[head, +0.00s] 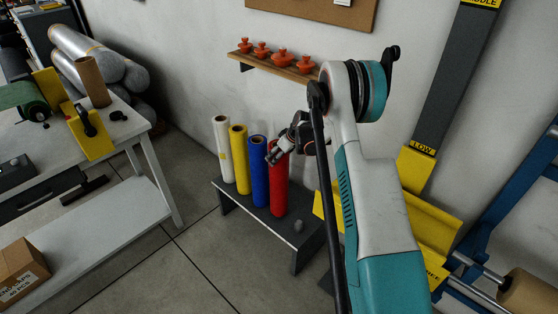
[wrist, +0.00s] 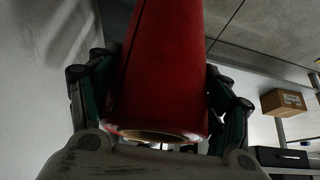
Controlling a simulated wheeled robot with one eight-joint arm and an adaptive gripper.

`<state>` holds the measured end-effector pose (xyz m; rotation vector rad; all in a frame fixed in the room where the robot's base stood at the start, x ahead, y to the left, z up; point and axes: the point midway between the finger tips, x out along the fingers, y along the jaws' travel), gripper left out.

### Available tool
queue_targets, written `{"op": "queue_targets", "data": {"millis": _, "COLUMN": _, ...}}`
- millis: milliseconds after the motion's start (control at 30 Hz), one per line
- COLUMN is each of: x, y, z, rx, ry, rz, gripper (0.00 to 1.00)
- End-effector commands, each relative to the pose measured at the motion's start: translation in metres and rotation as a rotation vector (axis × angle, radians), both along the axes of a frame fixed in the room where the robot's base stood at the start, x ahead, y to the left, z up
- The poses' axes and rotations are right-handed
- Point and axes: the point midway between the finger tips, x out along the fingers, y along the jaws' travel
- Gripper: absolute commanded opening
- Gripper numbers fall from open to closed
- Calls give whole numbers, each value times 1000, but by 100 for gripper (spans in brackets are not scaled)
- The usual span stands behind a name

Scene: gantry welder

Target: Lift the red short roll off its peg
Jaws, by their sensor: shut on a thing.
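The red roll (head: 278,190) stands upright on the low dark bench (head: 254,215), at the right end of a row of rolls. Its lower end appears at or very near the bench top; I cannot tell whether it is raised. Its peg is hidden. My gripper (head: 281,154) reaches in from the right and is shut on the roll's upper part. In the wrist view the red roll (wrist: 163,75) lies between my two fingers, with its open hollow end nearest the camera.
Blue (head: 258,168), yellow (head: 240,160) and white (head: 224,152) rolls stand close on the left. A bare grey peg (head: 299,225) is to the right. A wall shelf (head: 263,62) with several orange items hangs above. A yellow frame (head: 425,225) stands right.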

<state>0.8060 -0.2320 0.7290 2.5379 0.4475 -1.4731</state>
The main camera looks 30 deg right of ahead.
Motion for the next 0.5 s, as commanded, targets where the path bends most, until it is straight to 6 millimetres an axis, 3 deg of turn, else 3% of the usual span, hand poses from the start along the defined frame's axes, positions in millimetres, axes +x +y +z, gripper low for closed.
{"op": "queue_targets", "data": {"millis": 33, "x": 0, "y": 0, "z": 17, "rx": 1, "ry": -2, "rz": -1, "gripper": 5}}
{"op": "queue_targets", "data": {"millis": 100, "x": 0, "y": 0, "z": 33, "rx": 1, "ry": -2, "rz": -1, "gripper": 5}}
{"op": "queue_targets", "data": {"millis": 500, "x": 1, "y": 0, "z": 118, "rx": 1, "ry": -2, "rz": -1, "gripper": 5}}
